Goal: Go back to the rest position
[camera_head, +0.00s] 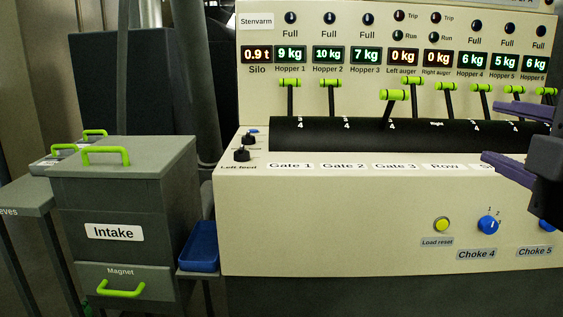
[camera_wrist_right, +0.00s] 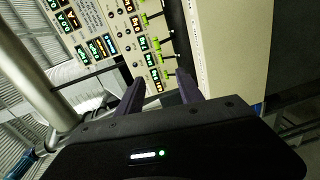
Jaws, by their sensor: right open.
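My right gripper (camera_head: 490,132) reaches in from the right edge of the head view, in front of the right part of the control panel (camera_head: 330,215). Its two purple fingers are spread, one above the other, with nothing seen between them. In the right wrist view the gripper (camera_wrist_right: 160,90) shows both dark fingers apart, pointing at the panel's displays and levers. I cannot tell whether a finger touches the panel. My left gripper is not in view.
Levers with green handles (camera_head: 395,95) rise from a black curved strip on the panel. A grey intake box (camera_head: 130,200) with green handles stands at left. A blue tray (camera_head: 200,247) sits between box and panel. A blue choke knob (camera_head: 488,225) is on the panel's front.

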